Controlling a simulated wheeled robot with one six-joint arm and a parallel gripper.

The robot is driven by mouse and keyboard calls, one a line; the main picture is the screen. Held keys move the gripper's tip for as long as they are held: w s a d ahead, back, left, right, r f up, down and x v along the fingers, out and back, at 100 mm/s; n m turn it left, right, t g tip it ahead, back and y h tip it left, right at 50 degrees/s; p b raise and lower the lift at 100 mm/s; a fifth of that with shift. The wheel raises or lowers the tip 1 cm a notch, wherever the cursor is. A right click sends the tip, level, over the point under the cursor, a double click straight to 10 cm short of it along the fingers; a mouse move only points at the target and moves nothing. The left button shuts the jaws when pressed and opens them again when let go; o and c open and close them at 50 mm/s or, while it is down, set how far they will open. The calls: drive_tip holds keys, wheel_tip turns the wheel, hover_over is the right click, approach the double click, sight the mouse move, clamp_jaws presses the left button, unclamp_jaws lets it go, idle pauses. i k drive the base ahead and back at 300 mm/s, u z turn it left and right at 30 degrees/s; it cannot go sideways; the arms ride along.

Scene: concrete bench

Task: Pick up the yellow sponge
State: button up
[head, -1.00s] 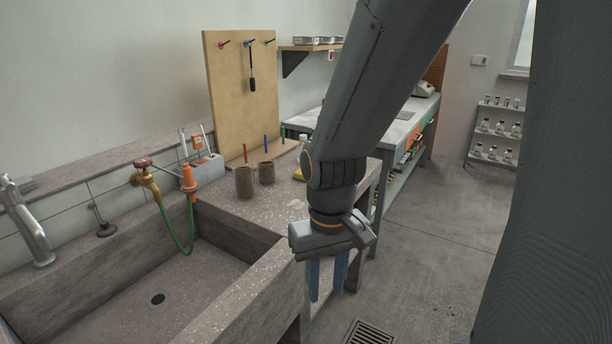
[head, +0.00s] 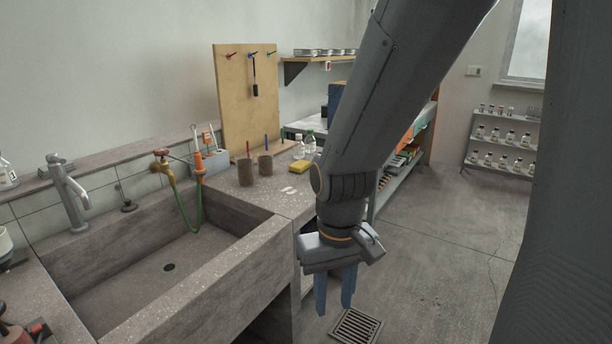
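The yellow sponge (head: 299,167) lies on the concrete bench top (head: 262,190), beyond the sink and just left of my arm. My gripper (head: 334,304) hangs fingers down in front of the bench's right end, over the floor side. It is well nearer to me than the sponge and apart from it. Its two blue fingers are spaced apart with nothing between them. The gripper is open and empty.
Two brown cups (head: 246,172) stand left of the sponge, and clear bottles (head: 309,141) stand behind it. The deep sink (head: 150,262) with a brass tap (head: 163,168) and green hose fills the left. A pegboard (head: 247,100) stands behind. Floor at right is clear around a drain grate (head: 356,326).

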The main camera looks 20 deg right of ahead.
sight(300, 166)
drive_tip(key=z, duration=0.9)
drive_tip(key=i, duration=1.6)
drive_tip(key=u, duration=0.65)
